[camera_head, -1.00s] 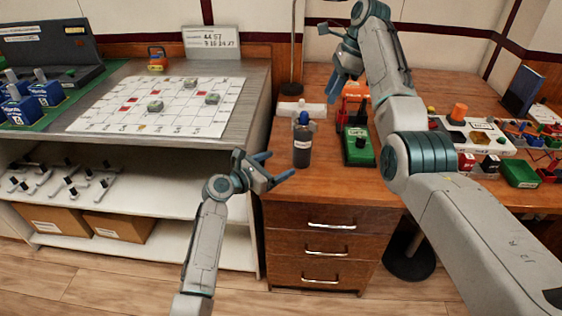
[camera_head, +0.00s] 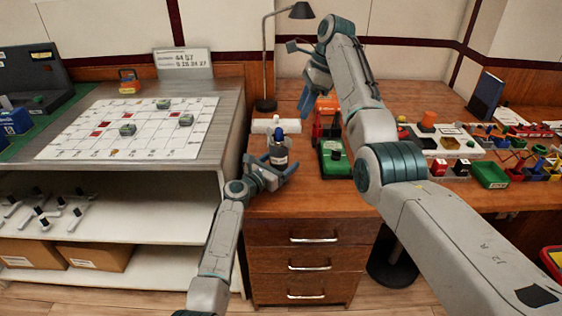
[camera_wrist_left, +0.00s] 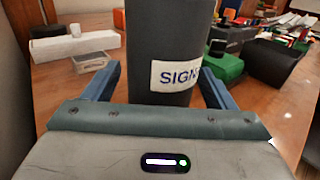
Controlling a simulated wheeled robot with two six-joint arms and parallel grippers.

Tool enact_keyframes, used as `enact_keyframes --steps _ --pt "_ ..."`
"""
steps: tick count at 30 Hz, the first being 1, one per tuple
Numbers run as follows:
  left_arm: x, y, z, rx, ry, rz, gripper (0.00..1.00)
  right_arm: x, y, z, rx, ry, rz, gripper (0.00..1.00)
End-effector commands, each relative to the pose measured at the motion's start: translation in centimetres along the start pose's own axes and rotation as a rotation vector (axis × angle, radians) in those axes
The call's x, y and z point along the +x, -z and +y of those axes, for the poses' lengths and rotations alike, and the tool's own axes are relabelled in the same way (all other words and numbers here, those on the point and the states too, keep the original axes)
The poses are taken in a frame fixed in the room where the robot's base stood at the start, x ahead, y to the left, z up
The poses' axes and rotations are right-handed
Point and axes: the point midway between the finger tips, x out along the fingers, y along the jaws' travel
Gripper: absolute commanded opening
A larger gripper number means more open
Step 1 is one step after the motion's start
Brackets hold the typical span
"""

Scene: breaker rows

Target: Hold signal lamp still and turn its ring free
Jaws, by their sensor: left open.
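The signal lamp (camera_head: 279,153) is a dark upright cylinder with a blue top and a white label, standing near the front left of the wooden desk. In the left wrist view the lamp (camera_wrist_left: 165,35) fills the middle, its label partly reading "SIGN". My left gripper (camera_head: 276,172) is open at the lamp, with one finger on each side of its body. In the left wrist view a gap shows at the left finger; contact on the right is unclear. The ring is too small to make out. My right gripper (camera_head: 309,98) hangs above the desk, away from the lamp; its jaw opening is unclear.
A white block (camera_head: 262,126) lies behind the lamp. A green box (camera_head: 333,160) and a red-orange object (camera_head: 326,112) stand to its right. A desk lamp (camera_head: 266,60) rises behind. The grid board (camera_head: 110,140) lies on the left bench. Bins (camera_head: 490,175) crowd the right.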

Motion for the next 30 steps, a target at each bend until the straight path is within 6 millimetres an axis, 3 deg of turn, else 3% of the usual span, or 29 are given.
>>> enact_keyframes --steps 12,23,24,30 --pt "0.7 0.0 0.0 0.0 0.0 0.001 0.79 0.0 0.0 0.0 0.0 0.0 0.0 0.36" --pt "0.7 0.0 0.0 0.0 0.0 0.001 0.12 0.0 0.0 0.0 0.0 0.0 0.0 0.36" --pt "0.7 0.0 0.0 0.0 0.0 0.001 0.12 0.0 0.0 0.0 -0.001 0.0 0.0 0.31" --pt "0.7 0.0 0.0 0.0 0.0 0.001 0.12 1.1 -0.2 -0.1 -0.111 0.034 -0.033 0.31"
